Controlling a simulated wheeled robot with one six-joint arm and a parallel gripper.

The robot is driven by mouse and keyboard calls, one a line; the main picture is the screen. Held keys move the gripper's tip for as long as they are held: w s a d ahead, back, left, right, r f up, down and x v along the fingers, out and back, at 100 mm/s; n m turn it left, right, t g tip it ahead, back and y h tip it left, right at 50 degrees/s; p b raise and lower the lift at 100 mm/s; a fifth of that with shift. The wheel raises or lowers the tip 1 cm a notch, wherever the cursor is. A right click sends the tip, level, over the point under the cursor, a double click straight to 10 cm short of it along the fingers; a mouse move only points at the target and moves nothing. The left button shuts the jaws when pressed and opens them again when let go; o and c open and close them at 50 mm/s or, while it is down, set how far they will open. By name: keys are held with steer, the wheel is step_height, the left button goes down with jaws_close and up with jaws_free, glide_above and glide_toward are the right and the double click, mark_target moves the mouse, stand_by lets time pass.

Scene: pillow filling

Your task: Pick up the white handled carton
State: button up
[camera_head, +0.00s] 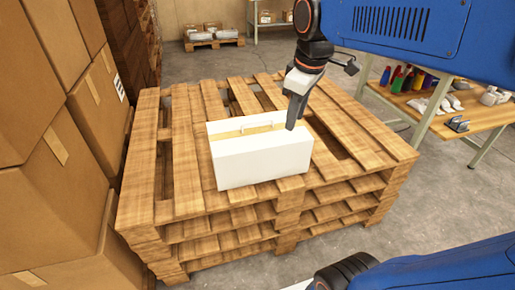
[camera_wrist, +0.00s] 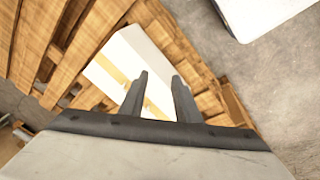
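The white handled carton (camera_head: 262,160) stands upright on top of a stack of wooden pallets (camera_head: 185,205). Its thin handle (camera_head: 258,124) and a tan tape strip run along its top. My gripper (camera_head: 294,124) points down at the carton's right end, right of the handle. In the wrist view my gripper (camera_wrist: 160,78) shows two dark fingers apart, with nothing clearly between them. The carton (camera_wrist: 128,52) lies beyond them there, partly hidden by the fingers. I cannot tell whether the fingers touch it.
Large cardboard boxes (camera_head: 52,150) stand stacked at the left, close to the pallets. A wooden bench (camera_head: 475,118) with bottles and other items stands at the right. A low pallet (camera_head: 214,42) with stacks and a shelf stand at the back. The floor (camera_head: 455,195) at right is clear.

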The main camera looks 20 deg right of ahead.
mark_target(257, 122)
steer(key=w+a+r+n+g, duration=0.1)
steer(key=w+a+r+n, duration=0.1)
steer(key=w+n, duration=0.5)
steer(key=w+a+r+n+g, duration=0.2)
steer(key=w+a+n, duration=0.1)
steer(key=w, duration=0.8)
step_height(257, 122, down, 17)
steer(key=shift+s+d+r, duration=0.1)
steer(key=shift+s, duration=0.05)
jaws_close()
steer(key=shift+r, duration=0.1)
stand_by(0.9)
